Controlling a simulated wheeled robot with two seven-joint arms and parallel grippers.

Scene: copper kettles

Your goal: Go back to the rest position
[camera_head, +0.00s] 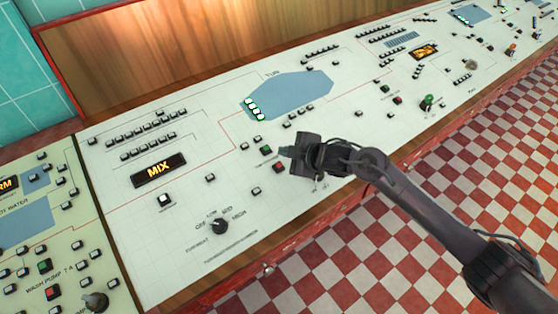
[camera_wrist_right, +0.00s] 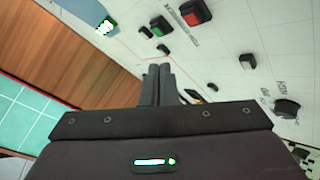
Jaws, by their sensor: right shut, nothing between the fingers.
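My right gripper (camera_head: 287,152) is over the white control panel (camera_head: 100,175), close to a green button (camera_head: 265,150) and a red button (camera_head: 279,167). In the right wrist view its two fingers (camera_wrist_right: 157,85) are together with nothing between them. The green button (camera_wrist_right: 159,25) and red button (camera_wrist_right: 195,14) show beyond the fingertips in that view. Whether the gripper touches the panel is hard to tell. My left gripper is not in view.
The panel carries a black rotary knob (camera_head: 219,226), a lit MIX display (camera_head: 158,169), a blue-grey shape (camera_head: 290,95) and many small buttons. A wooden backboard (camera_head: 150,50) rises behind it. The red and white checkered floor (camera_head: 440,190) is open in front.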

